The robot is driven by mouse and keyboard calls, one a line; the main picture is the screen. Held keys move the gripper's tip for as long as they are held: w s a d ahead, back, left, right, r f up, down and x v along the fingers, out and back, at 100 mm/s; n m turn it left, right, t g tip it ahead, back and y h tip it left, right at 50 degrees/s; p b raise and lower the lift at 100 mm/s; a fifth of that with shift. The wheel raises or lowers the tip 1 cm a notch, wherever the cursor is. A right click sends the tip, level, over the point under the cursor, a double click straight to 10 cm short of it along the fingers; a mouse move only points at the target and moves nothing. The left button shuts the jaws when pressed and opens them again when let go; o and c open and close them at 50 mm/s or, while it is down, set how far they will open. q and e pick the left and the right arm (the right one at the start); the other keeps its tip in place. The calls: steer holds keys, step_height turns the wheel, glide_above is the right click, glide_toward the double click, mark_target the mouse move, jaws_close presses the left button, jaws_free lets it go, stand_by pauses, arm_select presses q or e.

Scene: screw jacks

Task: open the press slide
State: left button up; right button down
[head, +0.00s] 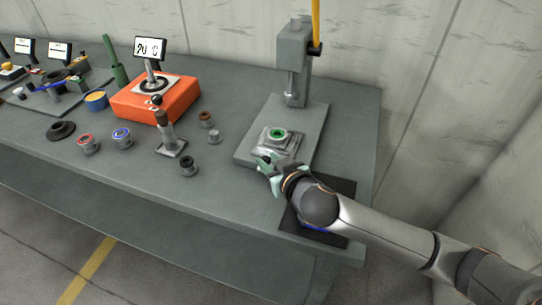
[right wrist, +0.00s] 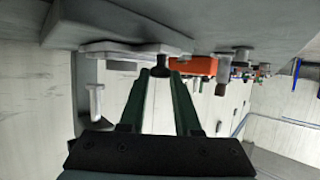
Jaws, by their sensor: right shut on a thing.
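The press (head: 293,62) stands at the back right of the bench, with a grey column, a ram and a yellow lever going up out of the picture. Its slide (head: 268,143) is a light grey plate on the press base, in front of the ram, carrying a part with a green ring (head: 277,134). My right gripper (head: 268,168) is at the slide's front edge. In the right wrist view, my green fingers (right wrist: 162,75) are shut on a small dark knob (right wrist: 160,69) at the end of the slide plate (right wrist: 125,47). My left gripper is not in view.
A dark mat (head: 325,235) lies under my right forearm at the bench's front right. An orange box (head: 150,98) with a display stands left of the press. Several small round parts and an upright tool (head: 167,130) stand between. The front left bench strip is clear.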

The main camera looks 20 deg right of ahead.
steer(key=c, duration=0.6)
jaws_free()
steer(key=v, duration=1.2)
steer(key=shift+s, duration=0.2)
steer(key=shift+d+r, duration=0.1)
steer(key=shift+r, duration=0.05)
